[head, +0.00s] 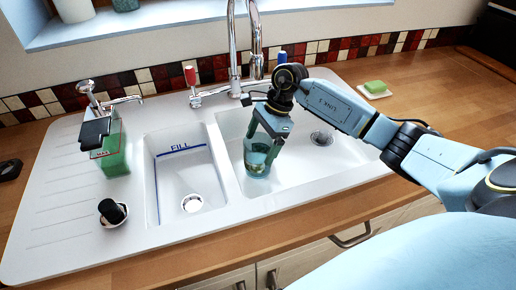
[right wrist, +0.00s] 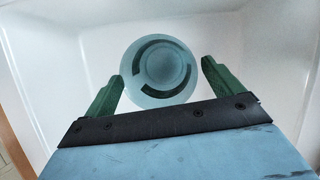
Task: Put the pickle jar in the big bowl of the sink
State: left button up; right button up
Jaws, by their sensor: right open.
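The pickle jar (head: 257,167), a translucent teal glass jar, stands in the left part of the big bowl (head: 345,165), the wider right-hand bowl of the white sink. My right gripper (head: 263,146) reaches down into this bowl, with its green fingers around the upper part of the jar. In the right wrist view, the round jar (right wrist: 160,68) lies between the spread fingers, with a visible gap at the right finger; contact at the left finger is hard to tell. The gripper is open. My left gripper is not in view.
The smaller bowl (head: 188,178), marked FILL, is left of the big one. A tall chrome faucet (head: 234,45) rises behind. A green sponge (head: 375,87) lies back right. The big bowl's right side is clear.

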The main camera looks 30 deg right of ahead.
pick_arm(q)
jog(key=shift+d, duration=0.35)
pick_arm(e)
jog(key=v, duration=0.5)
